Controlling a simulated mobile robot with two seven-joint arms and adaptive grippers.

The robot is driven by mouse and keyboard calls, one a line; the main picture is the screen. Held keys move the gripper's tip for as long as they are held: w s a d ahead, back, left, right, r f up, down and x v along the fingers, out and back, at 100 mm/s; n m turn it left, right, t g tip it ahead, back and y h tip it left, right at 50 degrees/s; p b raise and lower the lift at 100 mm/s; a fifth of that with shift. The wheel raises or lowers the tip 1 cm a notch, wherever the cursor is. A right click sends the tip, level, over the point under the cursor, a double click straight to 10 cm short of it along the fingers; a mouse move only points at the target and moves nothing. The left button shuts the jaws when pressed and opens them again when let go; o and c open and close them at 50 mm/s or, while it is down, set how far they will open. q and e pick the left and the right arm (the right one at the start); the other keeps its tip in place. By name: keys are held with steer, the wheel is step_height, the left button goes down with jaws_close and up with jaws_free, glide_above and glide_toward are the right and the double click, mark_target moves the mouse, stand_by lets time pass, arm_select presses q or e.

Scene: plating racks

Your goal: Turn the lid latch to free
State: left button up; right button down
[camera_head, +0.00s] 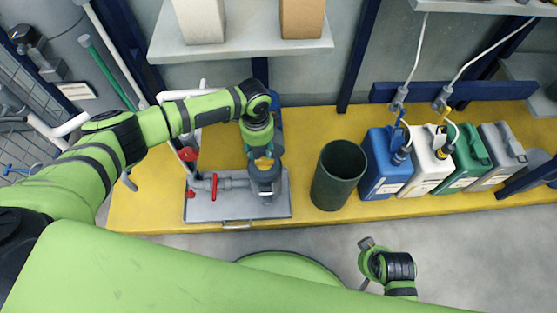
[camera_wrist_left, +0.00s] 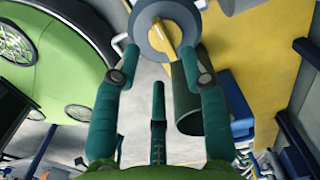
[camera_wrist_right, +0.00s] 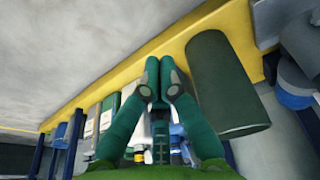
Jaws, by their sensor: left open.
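The lid latch (camera_wrist_left: 163,40) is a yellow bar across a round grey lid (camera_wrist_left: 180,20) at the top of the left wrist view. My left gripper (camera_wrist_left: 160,52) is open, with one fingertip on each side of the lid and latch; I cannot tell whether they touch. In the head view, my left gripper (camera_head: 262,160) points down over the grey housing (camera_head: 266,188), and hides most of the lid there. My right gripper (camera_wrist_right: 160,65) looks shut and empty. In the head view, it (camera_head: 365,244) is in front of the bench, away from the lid.
The housing stands on a grey plate (camera_head: 215,210) with red-handled pipework (camera_head: 192,155), on a yellow bench (camera_head: 150,210). A dark green bin (camera_head: 338,175) is to the right. Blue, white, green and grey canisters (camera_head: 385,165) stand farther right. A shelf (camera_head: 240,47) hangs behind.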

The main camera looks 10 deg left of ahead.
mark_target(260, 162)
arm_select(q)
step_height(260, 162, down, 6)
steer(key=shift+s+a+b, duration=0.1)
steer(key=shift+b, duration=0.95)
steer(key=shift+f, duration=0.4)
arm_select(e)
steer(key=w+v, duration=0.1)
steer(key=v, duration=0.5)
steer(key=shift+w+r, duration=0.5)
steer(key=shift+r, duration=0.05)
arm_select(q)
jaws_close()
